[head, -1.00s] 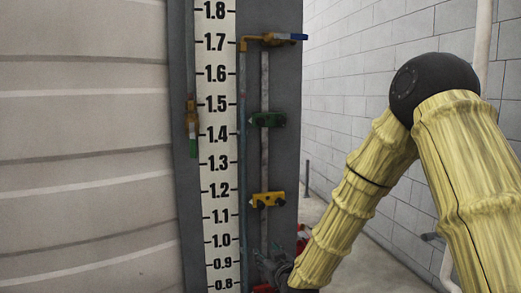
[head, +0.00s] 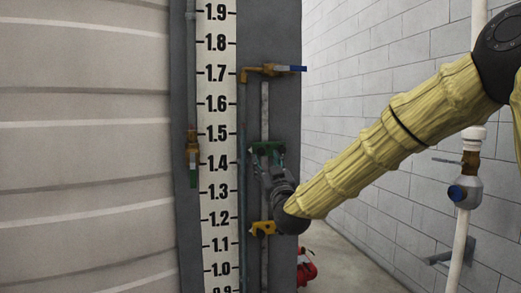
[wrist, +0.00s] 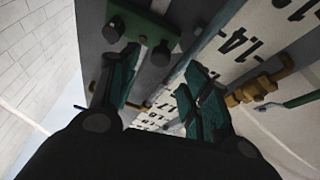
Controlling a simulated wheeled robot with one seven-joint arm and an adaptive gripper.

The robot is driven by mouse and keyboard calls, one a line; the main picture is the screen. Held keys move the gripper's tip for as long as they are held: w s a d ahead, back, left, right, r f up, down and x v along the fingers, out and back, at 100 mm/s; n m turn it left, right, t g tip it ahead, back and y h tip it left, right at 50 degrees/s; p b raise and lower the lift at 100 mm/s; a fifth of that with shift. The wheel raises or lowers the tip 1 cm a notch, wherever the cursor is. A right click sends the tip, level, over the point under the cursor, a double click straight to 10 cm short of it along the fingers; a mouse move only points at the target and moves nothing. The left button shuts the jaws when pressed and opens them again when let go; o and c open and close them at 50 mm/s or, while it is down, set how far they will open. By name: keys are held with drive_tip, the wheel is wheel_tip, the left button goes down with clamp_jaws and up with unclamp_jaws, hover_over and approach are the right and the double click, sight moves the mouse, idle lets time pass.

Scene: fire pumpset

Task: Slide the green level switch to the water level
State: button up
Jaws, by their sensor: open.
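The green level switch (head: 266,148) sits on a vertical rail (head: 264,105) right of the numbered gauge (head: 217,120), between 1.4 and 1.5. My gripper (head: 268,163) is just below the switch in the head view, partly overlapping it. In the wrist view the green switch (wrist: 143,22), with dark round knobs, lies ahead of the fingers. Contact with the switch cannot be told.
A yellow switch (head: 263,228) is lower on the rail, close to my wrist. Another green-handled valve (head: 193,160) is left of the gauge. A white pipe (head: 464,225) stands at right.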

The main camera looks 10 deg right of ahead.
sight(261, 152)
drive_tip(key=p+x, duration=0.2)
drive_tip(key=x, duration=0.5)
drive_tip(key=shift+w, duration=0.2)
drive_tip(key=shift+r, duration=0.1)
clamp_jaws()
